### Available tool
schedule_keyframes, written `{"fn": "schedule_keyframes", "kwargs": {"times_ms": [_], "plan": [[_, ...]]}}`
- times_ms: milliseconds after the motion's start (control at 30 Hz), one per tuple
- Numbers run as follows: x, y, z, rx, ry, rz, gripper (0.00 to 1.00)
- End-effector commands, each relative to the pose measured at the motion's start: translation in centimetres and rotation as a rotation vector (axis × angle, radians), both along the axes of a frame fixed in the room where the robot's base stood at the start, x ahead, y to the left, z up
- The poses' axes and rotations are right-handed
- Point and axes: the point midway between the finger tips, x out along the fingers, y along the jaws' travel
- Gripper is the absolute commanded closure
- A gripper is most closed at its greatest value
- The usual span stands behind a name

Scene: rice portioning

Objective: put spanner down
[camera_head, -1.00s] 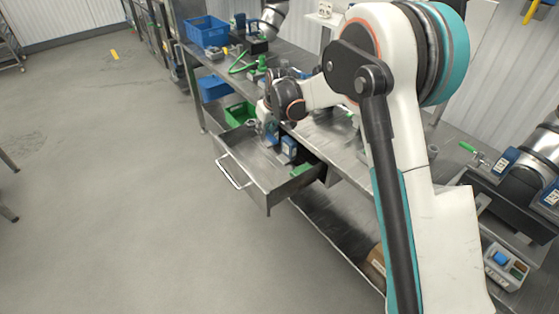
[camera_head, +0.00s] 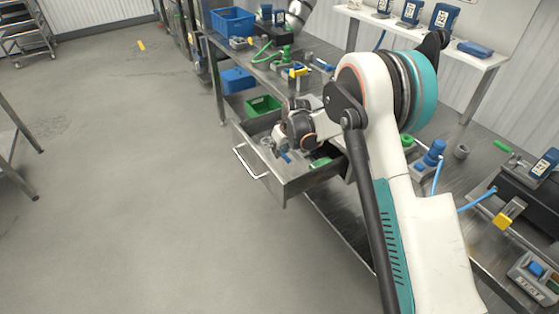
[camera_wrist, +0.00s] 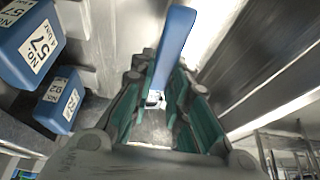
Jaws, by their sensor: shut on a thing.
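In the wrist view my gripper (camera_wrist: 160,115) is shut on a long, flat blue piece, which I take to be the spanner (camera_wrist: 174,42). The blue piece points up and away between the green-padded fingers. A small blue bit shows by the fingers there. I cannot tell whether the spanner touches the drawer floor.
Two blue numbered boxes (camera_wrist: 27,45) (camera_wrist: 60,100) lie left of my gripper in the wrist view. A metal wall runs on the right. In the head view a green bin (camera_head: 262,105) and a blue bin (camera_head: 238,80) stand behind the drawer.

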Motion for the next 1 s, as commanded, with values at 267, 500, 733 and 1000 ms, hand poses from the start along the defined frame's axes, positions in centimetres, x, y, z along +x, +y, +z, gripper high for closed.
{"fn": "schedule_keyframes", "kwargs": {"times_ms": [267,500,733,1000], "plan": [[0.0,0.0,-3.1,0.0,0.0,0.0,1.0],[0.0,0.0,-4.3,0.0,0.0,0.0,1.0],[0.0,0.0,-4.6,0.0,0.0,0.0,1.0],[0.0,0.0,-4.6,0.0,0.0,0.0,0.64]]}}
